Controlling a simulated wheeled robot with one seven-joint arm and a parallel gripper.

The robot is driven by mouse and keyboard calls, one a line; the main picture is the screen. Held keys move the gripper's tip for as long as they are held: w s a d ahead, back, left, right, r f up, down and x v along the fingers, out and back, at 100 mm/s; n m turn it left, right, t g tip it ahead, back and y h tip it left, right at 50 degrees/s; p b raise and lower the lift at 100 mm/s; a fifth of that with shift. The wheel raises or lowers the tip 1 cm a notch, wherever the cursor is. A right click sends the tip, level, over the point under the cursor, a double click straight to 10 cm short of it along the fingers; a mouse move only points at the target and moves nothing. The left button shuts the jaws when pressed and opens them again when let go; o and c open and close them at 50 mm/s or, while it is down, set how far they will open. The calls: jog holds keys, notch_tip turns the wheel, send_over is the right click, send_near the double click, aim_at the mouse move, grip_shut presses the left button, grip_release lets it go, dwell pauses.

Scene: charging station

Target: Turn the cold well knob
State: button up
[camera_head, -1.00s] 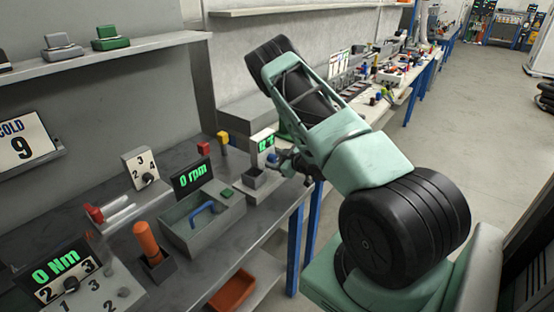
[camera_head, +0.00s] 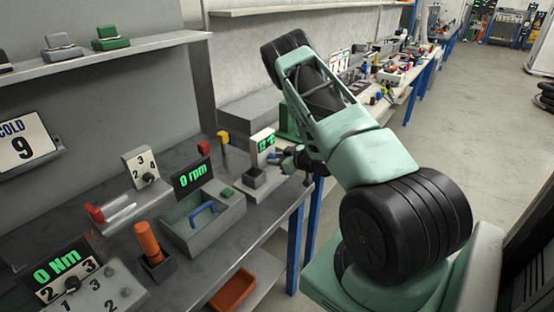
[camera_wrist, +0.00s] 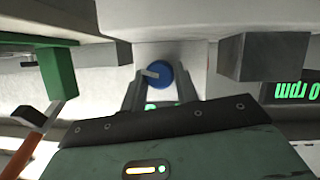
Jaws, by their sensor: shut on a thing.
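The cold well knob (camera_wrist: 160,76) is a round blue knob with a pale pointer in the middle of the wrist view, on the front of a light box unit. In the head view the unit (camera_head: 262,139) has a small green lit display, too small to read surely. My gripper (camera_wrist: 159,88) has a finger on each side of the knob and is shut on it. In the head view my gripper (camera_head: 280,158) is at the unit's right side and the knob is mostly hidden.
A "COLD 9" sign (camera_head: 25,140) stands at the left. A "0 rpm" display (camera_head: 193,179), a grey tray with a blue handle (camera_head: 203,208) and an orange-handled tool (camera_head: 149,240) are on the bench. A green block (camera_wrist: 57,72) is near my gripper.

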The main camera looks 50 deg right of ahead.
jog(key=m+y, duration=0.2)
jog(key=m, duration=0.1)
jog(key=shift+d, duration=0.2)
jog(key=shift+f+m, duration=0.1)
jog(key=shift+m, duration=0.2)
dwell(0.4)
jog(key=o, duration=1)
jog(key=shift+s, duration=0.15)
jog(key=b+v, duration=0.1)
jog(key=v, duration=1)
jog(key=b+v, duration=0.1)
jog(key=v, duration=0.5)
jog(key=shift+d+b, duration=0.3)
jog(key=shift+b, duration=0.05)
